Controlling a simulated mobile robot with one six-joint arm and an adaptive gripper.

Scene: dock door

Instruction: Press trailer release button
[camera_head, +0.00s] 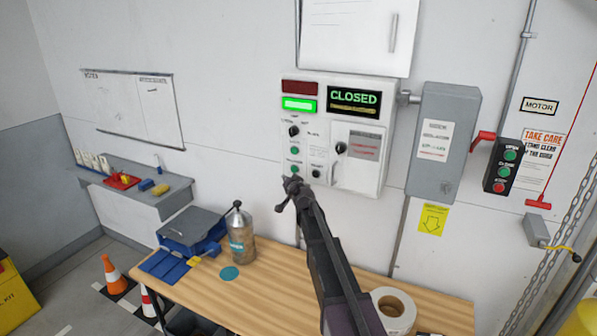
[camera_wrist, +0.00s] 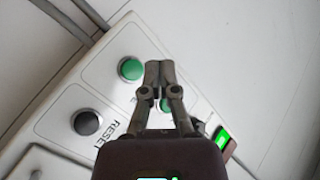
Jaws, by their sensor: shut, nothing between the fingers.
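The white control panel (camera_head: 312,115) on the wall has two green buttons at its lower left, an upper one (camera_head: 294,150) and a lower one (camera_head: 294,170). Their small labels are too blurred to read, so I cannot tell which is trailer release. My gripper (camera_head: 289,183) is shut and empty, its tips just below the lower button in the head view. In the wrist view, the lower button (camera_wrist: 131,68) lies just left of the fingertips (camera_wrist: 158,66). The upper button (camera_wrist: 167,105) is partly hidden behind the fingers. I cannot tell whether the tips touch the panel.
A black button (camera_wrist: 88,122) marked RESET sits beside the lower green button. The panel's display (camera_head: 354,98) reads CLOSED and its green lamp (camera_head: 299,104) is lit. A wooden table (camera_head: 285,275) below holds a bottle (camera_head: 241,237) and tape roll (camera_head: 393,310).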

